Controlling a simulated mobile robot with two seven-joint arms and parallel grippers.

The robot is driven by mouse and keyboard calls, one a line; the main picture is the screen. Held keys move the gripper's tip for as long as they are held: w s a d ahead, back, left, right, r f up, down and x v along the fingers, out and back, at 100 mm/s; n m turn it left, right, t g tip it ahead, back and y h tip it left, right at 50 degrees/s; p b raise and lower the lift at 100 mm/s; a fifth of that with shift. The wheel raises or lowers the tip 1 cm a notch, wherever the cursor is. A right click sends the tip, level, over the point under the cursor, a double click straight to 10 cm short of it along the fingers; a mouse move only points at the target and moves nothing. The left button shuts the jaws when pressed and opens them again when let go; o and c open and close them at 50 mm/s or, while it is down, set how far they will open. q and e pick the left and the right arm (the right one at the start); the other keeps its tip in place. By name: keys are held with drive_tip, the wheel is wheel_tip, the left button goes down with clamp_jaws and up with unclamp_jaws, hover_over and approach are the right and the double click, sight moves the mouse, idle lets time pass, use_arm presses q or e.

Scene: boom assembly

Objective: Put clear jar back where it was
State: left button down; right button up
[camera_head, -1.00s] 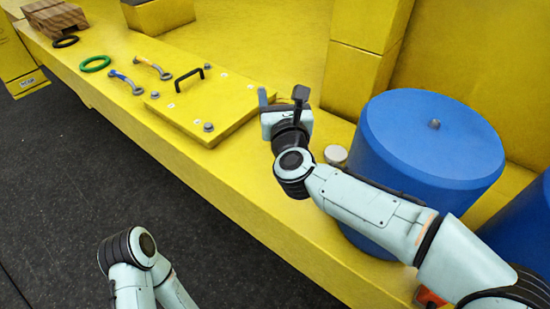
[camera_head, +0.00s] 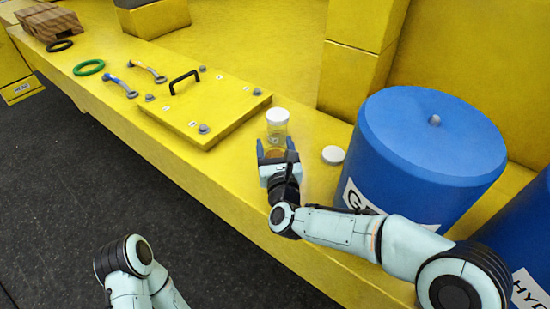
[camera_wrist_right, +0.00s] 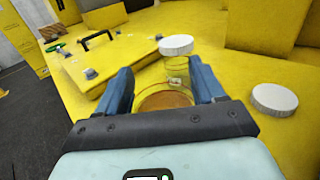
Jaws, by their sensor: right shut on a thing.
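A clear jar (camera_head: 274,153) with an amber tint is between the fingers of my right gripper (camera_head: 277,157). It also shows in the right wrist view (camera_wrist_right: 165,97), where the right gripper (camera_wrist_right: 165,88) is shut on it and its rounded rim looks open. Directly behind it is a clear, white-capped jar (camera_head: 277,130), also seen in the wrist view (camera_wrist_right: 178,66); I cannot tell whether the two touch. The gripper is low over the yellow ledge, and its fingers hide part of the held jar. My left gripper is out of view.
A white round lid (camera_head: 333,155) lies right of the gripper, beside a large blue drum (camera_head: 430,140). A yellow plate (camera_head: 205,105) with a black handle is to the left. The yellow ledge (camera_head: 225,185) is bare in front.

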wheel_tip(320, 180, down, 4)
drive_tip(key=shift+r, duration=0.1)
drive_tip(key=o, duration=1.3)
drive_tip(key=shift+c, duration=0.2)
